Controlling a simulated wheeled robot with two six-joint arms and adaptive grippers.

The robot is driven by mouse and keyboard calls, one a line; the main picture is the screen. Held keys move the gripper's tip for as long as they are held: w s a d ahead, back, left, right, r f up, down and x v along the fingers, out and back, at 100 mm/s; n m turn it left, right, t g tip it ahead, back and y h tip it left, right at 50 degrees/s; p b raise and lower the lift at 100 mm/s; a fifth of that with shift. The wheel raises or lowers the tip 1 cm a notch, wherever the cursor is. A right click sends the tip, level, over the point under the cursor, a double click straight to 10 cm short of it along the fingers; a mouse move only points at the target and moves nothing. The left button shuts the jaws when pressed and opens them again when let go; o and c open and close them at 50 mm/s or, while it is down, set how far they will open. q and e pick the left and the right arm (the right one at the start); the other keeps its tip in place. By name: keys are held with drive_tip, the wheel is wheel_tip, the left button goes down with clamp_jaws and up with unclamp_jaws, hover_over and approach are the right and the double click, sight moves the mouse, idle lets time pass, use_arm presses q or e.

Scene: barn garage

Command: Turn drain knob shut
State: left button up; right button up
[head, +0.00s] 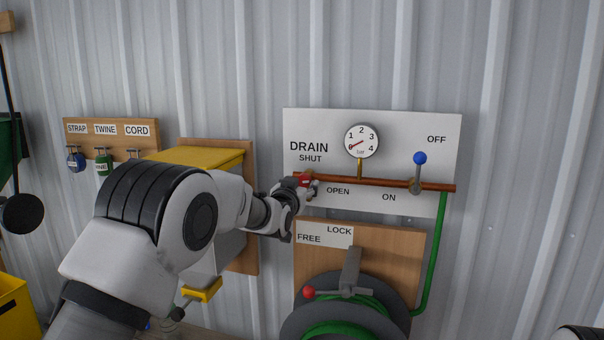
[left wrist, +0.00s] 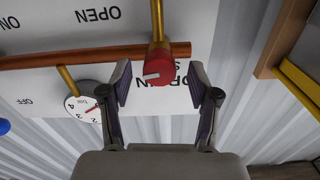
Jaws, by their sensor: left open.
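The red drain knob (left wrist: 159,68) sits on a brass stem below the copper pipe in the upside-down left wrist view. My left gripper (left wrist: 161,78) is open, with one finger on each side of the knob and gaps visible between. In the head view my left gripper (head: 302,186) is at the left end of the pipe (head: 380,182), and a bit of the red knob (head: 304,179) shows there. The SHUT label (head: 310,158) is above it and the OPEN label (head: 338,191) is at lower right.
A gauge (head: 361,141) stands above the pipe, its needle near 0. A blue-tipped lever (head: 419,170) stands upright to the right. Below is a hose reel (head: 372,291) with a red-tipped lock lever (head: 335,292). A yellow-lidded box (head: 196,156) is left, behind my arm.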

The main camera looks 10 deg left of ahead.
use_arm(q)
drive_tip(key=shift+w, duration=0.65)
drive_tip(key=shift+s, duration=0.1)
use_arm(e)
drive_tip(key=shift+s+r, duration=0.15)
drive_tip(key=shift+r, duration=0.3)
use_arm(q)
drive_tip(key=c, duration=1.2)
drive_tip(key=shift+o, duration=0.2)
